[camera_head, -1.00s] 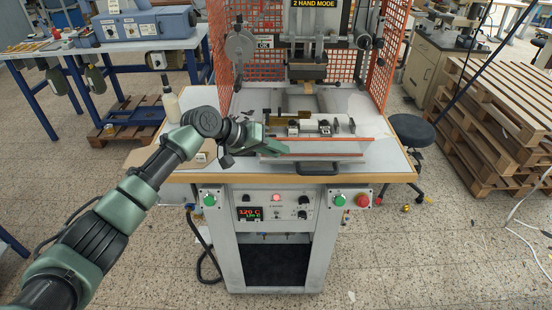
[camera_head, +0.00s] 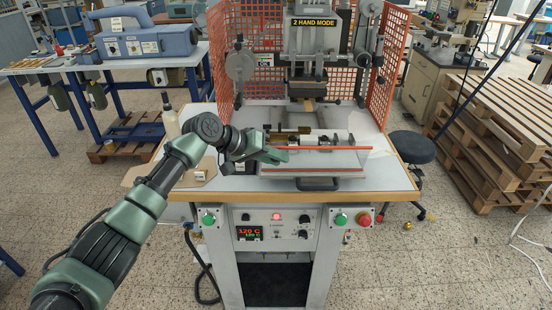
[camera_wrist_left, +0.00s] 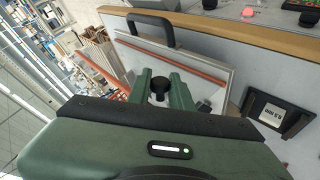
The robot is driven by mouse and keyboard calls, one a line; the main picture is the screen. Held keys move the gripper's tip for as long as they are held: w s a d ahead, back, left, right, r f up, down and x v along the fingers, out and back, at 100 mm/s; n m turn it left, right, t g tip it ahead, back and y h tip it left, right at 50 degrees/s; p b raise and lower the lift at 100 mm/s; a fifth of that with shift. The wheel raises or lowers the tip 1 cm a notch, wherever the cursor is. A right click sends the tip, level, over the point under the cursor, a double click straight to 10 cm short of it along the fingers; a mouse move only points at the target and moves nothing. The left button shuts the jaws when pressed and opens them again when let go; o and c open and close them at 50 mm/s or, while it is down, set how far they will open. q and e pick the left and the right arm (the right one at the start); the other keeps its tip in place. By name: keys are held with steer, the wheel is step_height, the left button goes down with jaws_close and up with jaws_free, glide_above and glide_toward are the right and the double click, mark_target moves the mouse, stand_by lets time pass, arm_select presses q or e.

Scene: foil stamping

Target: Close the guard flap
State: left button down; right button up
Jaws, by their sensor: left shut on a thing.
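The guard flap (camera_head: 335,158) is a clear panel with a red strip along its upper edge, at the front of the stamping machine's bed. It stands partly raised, tilted, in front of the fixture. The exact contact is hidden. My right gripper is not in view.
Orange mesh guards (camera_head: 384,65) stand on both sides of the press head (camera_head: 308,70). The table's right side is clear.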

arm_select(q)
steer(key=shift+w+d+r, duration=0.15)
steer(key=shift+r, duration=0.45)
steer(key=c, duration=1.3)
jaws_free()
steer(key=shift+o, duration=0.2)
steer(key=shift+s, duration=0.3)
steer(key=shift+f, duration=0.15)
steer(key=shift+a, duration=0.2)
steer(key=shift+s+a+b, duration=0.1)
steer(key=shift+a+b, duration=0.2)
steer(key=b+v, duration=0.2)
steer(key=v, duration=0.5)
steer(key=shift+r, duration=0.25)
steer(key=shift+s+d+f, duration=0.1)
steer(key=shift+s+d, duration=0.05)
